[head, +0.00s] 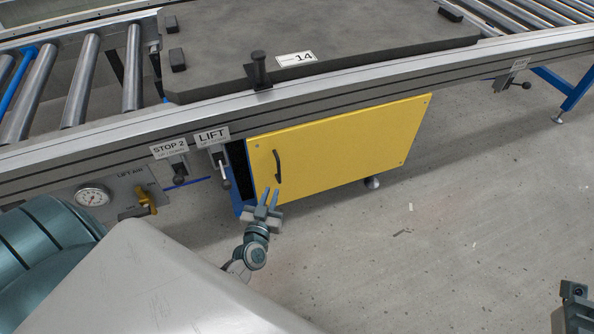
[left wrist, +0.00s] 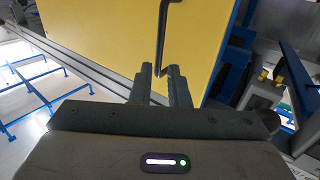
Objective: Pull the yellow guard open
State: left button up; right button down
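The yellow guard (head: 345,150) is a flat panel under the conveyor, with a dark bar handle (head: 278,166) near its left edge. A dark strip and a blue post show beside that edge; I cannot tell whether the guard is slightly ajar. My left gripper (head: 269,195) is open just below the handle. In the left wrist view, its two fingers (left wrist: 160,72) stand apart, with the handle's lower end (left wrist: 160,62) in line with the gap between them. I see no grip on it. My right gripper (head: 574,298) shows only partly at the lower right edge.
The conveyor rail (head: 350,95) runs above the guard. The LIFT lever (head: 222,169) and STOP 2 lever (head: 178,172) hang left of the guard. A gauge (head: 92,196) and a brass valve (head: 145,202) sit further left. The floor (head: 450,230) before the guard is clear.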

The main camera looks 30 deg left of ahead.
aim_at(280, 181)
pick_arm(q)
jog(key=b+x, duration=0.1)
jog(key=x, duration=0.9)
jog(key=shift+f+b, duration=0.1)
jog(key=shift+b, duration=0.25)
grip_shut()
